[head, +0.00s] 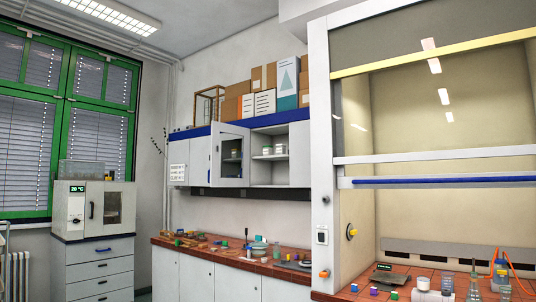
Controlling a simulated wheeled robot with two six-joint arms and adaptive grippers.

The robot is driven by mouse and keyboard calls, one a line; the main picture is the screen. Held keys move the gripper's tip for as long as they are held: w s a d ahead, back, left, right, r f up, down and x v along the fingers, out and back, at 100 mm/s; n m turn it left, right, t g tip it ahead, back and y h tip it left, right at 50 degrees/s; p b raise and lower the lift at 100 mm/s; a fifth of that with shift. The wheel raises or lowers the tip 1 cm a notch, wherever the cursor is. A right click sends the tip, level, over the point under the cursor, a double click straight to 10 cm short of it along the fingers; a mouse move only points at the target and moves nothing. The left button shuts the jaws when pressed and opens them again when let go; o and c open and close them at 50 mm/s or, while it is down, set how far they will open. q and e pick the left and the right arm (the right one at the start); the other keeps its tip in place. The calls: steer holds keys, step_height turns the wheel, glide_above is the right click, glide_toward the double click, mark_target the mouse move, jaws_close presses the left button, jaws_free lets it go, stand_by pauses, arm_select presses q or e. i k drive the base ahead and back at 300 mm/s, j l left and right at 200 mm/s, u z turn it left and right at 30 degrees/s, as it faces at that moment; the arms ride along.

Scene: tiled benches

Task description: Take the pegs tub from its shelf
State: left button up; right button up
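A wall cabinet (199,162) with a blue top strip hangs above the back bench. Its open right section holds two small white tubs side by side on a shelf (270,157). They are the left tub (267,151) and the right tub (280,149), with greenish parts. Another small pale tub (235,154) shows at the cabinet door with a window, which stands open. The tubs are too small to read, so I cannot tell which is the pegs tub. Neither of my grippers is in view.
A red-tiled bench (204,253) with many small items runs below the cabinet. A fume hood (319,150) with glassware on its tiled top stands at the right. A grey oven (93,209) sits on drawers at the left. Cardboard boxes (237,91) stand on the cabinet.

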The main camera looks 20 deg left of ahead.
mark_target(267, 150)
steer(key=i+j+u, duration=0.55)
steer(key=i+u, duration=0.3)
steer(key=i, duration=0.15)
steer(key=i+j, duration=0.2)
steer(key=i, duration=0.65)
steer(key=i+j+u, duration=0.15)
steer(key=i, duration=0.7)
